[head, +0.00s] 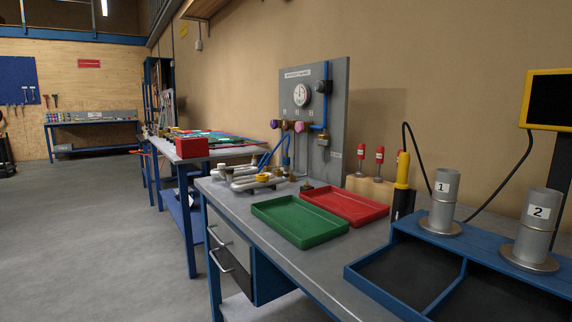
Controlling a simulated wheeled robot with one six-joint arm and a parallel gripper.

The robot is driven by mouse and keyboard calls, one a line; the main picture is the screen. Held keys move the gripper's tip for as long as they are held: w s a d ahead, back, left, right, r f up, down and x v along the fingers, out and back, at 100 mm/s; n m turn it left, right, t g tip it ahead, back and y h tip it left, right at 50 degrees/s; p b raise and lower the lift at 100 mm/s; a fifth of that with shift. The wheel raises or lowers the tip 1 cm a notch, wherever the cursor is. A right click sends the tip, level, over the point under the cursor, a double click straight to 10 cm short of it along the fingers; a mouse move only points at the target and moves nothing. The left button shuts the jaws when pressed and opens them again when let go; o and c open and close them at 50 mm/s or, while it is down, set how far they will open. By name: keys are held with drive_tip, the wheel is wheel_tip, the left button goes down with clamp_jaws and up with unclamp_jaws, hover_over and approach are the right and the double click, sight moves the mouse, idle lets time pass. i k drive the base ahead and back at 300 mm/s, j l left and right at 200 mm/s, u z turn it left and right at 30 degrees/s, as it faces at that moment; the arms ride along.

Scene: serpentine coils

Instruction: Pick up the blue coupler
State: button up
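I cannot make out a separate blue coupler for certain. Blue parts show on the grey gauge panel (342,110): a thin blue pipe (325,113) runs down its right side, and blue hoses (285,147) hang at its lower left. In front of the panel, silver serpentine coils (258,183) with small yellowish and brown fittings lie on the near workbench (325,262). The fittings are too small to tell apart. My gripper is not in view.
A green tray (300,221) and a red tray (345,205) look empty. Red-handled tools (379,155), a yellow-black tool (402,188), grey cylinders marked 1 (445,200) and 2 (536,225) and a blue divided tray (372,284) stand right. The floor (120,240) at left is free.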

sight(286, 159)
drive_tip(key=i+j+z, duration=0.15)
drive_tip(key=i+j, duration=0.4)
drive_tip(key=i, duration=0.4)
drive_tip(key=i+j+z, duration=0.1)
drive_tip(key=i+j, duration=0.55)
drive_tip(key=i, duration=0.25)
drive_tip(key=i+j+z, duration=0.15)
drive_tip(key=i+j, duration=0.6)
drive_tip(key=i, duration=0.15)
